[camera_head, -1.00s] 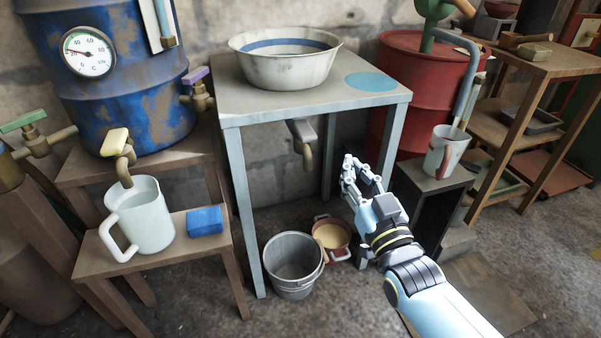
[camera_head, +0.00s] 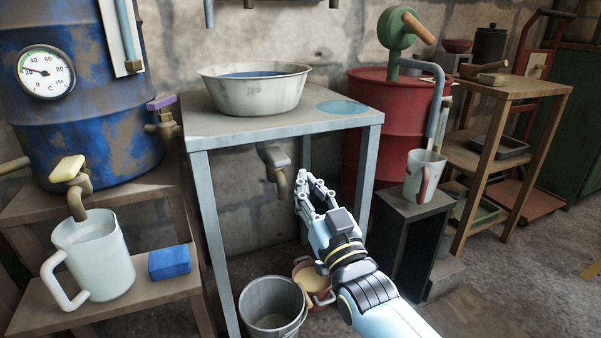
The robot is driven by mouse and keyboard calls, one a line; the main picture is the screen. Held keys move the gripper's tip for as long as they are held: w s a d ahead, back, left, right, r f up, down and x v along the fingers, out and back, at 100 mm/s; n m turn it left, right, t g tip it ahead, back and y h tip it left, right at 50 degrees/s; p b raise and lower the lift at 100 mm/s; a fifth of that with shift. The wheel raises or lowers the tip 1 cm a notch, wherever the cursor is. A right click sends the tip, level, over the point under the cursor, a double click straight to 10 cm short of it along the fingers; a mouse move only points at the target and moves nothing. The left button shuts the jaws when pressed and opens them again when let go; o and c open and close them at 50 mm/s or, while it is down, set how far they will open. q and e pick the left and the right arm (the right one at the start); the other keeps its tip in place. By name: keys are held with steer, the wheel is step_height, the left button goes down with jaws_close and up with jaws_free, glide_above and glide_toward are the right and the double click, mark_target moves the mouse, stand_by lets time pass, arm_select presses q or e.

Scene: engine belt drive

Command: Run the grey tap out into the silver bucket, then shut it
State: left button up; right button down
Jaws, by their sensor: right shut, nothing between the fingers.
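The grey tap (camera_head: 274,157) hangs under the front of the small table, its grey handle on top and its brownish spout (camera_head: 282,188) pointing down. No stream shows below the spout. The silver bucket (camera_head: 270,318) stands on the floor below the tap, slightly to its left in the picture; its inside looks grey, and its bottom edge is cut off by the frame. My right gripper (camera_head: 309,184) is shut and empty, just right of the tap's spout in the picture; a gap shows between them. My left gripper is out of view.
A red pot (camera_head: 316,273) stands beside the bucket, partly behind my right arm. The grey table (camera_head: 215,124) carries a white basin (camera_head: 253,95), and its legs flank the tap. A black stand (camera_head: 408,240) with a mug (camera_head: 415,176) is at right. A white jug (camera_head: 97,262) stands left.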

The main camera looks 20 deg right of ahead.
mark_target(277, 156)
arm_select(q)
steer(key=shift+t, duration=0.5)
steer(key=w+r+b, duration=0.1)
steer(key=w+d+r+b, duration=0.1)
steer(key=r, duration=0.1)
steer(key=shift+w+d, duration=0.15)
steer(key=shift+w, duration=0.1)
arm_select(e)
steer(key=x, duration=0.9)
